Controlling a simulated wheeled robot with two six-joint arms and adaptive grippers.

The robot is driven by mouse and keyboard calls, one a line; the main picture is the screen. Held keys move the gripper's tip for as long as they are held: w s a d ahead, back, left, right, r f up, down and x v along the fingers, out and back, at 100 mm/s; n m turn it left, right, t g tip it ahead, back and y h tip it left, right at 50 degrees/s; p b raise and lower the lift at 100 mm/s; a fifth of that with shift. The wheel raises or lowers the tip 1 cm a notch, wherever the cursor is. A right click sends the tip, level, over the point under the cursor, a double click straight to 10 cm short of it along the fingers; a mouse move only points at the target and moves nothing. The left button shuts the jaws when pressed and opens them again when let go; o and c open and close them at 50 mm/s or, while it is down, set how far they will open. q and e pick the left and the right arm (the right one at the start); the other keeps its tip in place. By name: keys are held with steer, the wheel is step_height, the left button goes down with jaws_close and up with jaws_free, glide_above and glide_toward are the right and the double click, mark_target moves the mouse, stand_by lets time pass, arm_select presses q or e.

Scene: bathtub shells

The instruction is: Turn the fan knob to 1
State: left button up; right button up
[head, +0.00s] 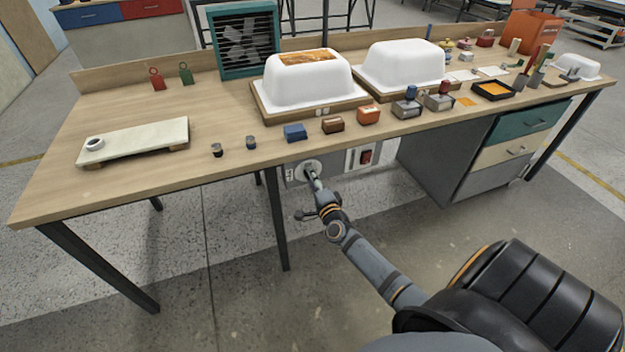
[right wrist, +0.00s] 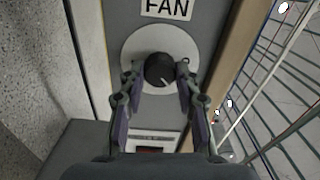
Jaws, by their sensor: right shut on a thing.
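The fan knob (right wrist: 160,70) is black with a pale pointer line and sits on a round pale plate (right wrist: 134,48) below a "FAN" label (right wrist: 166,9). Its pointer slants to the lower right in the right wrist view. My right gripper (head: 315,178) is at the control panel (head: 335,163) under the table's front edge. Its two fingers are shut on the knob, one on each side. In the head view the gripper hides most of the knob. I cannot read the numbers around it. The green fan (head: 240,38) stands at the back of the table. My left gripper is not in view.
A red switch (head: 366,157) is on the panel, right of the knob. The wooden table (head: 130,100) carries two white tub shells (head: 300,85) (head: 402,65), small blocks and a pale board (head: 135,141). A table leg (head: 278,220) stands left of my right arm. A drawer cabinet (head: 470,160) is farther right.

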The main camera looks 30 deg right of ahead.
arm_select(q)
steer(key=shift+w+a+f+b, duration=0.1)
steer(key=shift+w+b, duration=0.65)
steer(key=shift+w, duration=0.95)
arm_select(e)
steer(key=shift+f+m, duration=0.1)
steer(key=shift+m, duration=4.3)
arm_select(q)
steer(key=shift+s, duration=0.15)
arm_select(e)
steer(key=o, duration=1.2)
steer(key=shift+c, duration=0.2)
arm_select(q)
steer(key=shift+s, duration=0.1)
arm_select(e)
steer(key=v, duration=1.2)
steer(key=shift+f, duration=0.1)
